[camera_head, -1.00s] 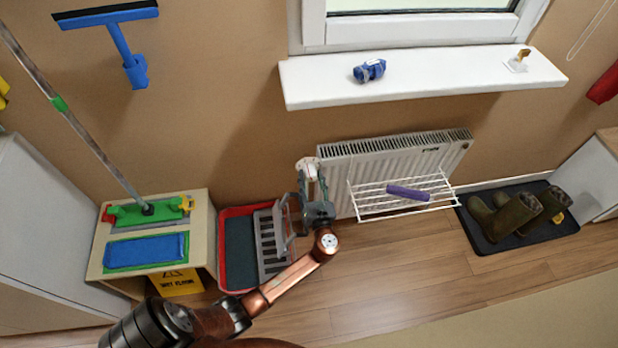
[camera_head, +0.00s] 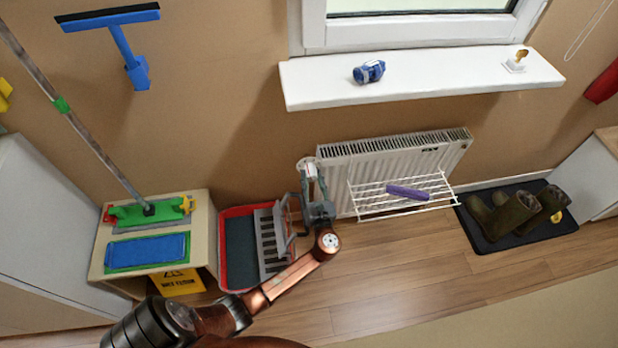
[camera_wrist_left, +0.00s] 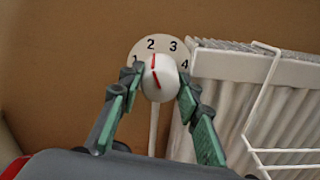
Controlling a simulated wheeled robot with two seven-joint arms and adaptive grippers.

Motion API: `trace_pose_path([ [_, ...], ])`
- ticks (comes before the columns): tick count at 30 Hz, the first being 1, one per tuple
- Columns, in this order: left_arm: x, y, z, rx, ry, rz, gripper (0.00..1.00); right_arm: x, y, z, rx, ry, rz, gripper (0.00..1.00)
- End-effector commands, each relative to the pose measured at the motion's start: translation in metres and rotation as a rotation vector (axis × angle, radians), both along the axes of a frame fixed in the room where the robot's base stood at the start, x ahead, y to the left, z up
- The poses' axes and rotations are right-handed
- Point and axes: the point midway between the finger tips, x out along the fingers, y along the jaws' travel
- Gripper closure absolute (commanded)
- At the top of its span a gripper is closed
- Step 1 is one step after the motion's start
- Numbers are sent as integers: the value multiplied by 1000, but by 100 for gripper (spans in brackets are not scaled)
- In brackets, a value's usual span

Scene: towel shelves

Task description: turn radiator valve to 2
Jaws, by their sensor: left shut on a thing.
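The radiator valve has a white round knob (camera_wrist_left: 160,76) in front of a pale dial plate (camera_wrist_left: 170,46) marked 1, 2, 3 and 4. Red marks show on the knob, and the upper one ends just below the 2. In the head view the valve (camera_head: 307,165) sits at the radiator's left end. My left gripper (camera_head: 313,182) is shut on the knob, with a finger on each side of it in the left wrist view (camera_wrist_left: 157,86). My right gripper is not in view.
The white radiator (camera_head: 390,155) stands right of the valve, with a wire rack (camera_head: 370,201) holding a purple roll (camera_head: 408,192) on its front. A red-rimmed tray (camera_head: 223,255) lies left of my gripper. A windowsill (camera_head: 440,85) juts out above.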

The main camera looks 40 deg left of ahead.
Motion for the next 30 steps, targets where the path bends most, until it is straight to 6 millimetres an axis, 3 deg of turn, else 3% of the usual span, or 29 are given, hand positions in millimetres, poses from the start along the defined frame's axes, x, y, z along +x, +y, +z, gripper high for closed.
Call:
trace_pose_path([
  [1, -2, 3, 0, 2, 0, 7, 93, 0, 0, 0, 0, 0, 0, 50],
  [2, -1, 3, 0, 2, 0, 7, 67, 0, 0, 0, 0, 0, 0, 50],
  [9, 0, 1, 0, 1, 0, 4, 51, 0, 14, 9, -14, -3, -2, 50],
  [20, -4, -5, 0, 1, 1, 0, 51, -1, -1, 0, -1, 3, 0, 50],
  [30, -46, -53, 0, -1, 1, 0, 51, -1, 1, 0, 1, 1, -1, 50],
])
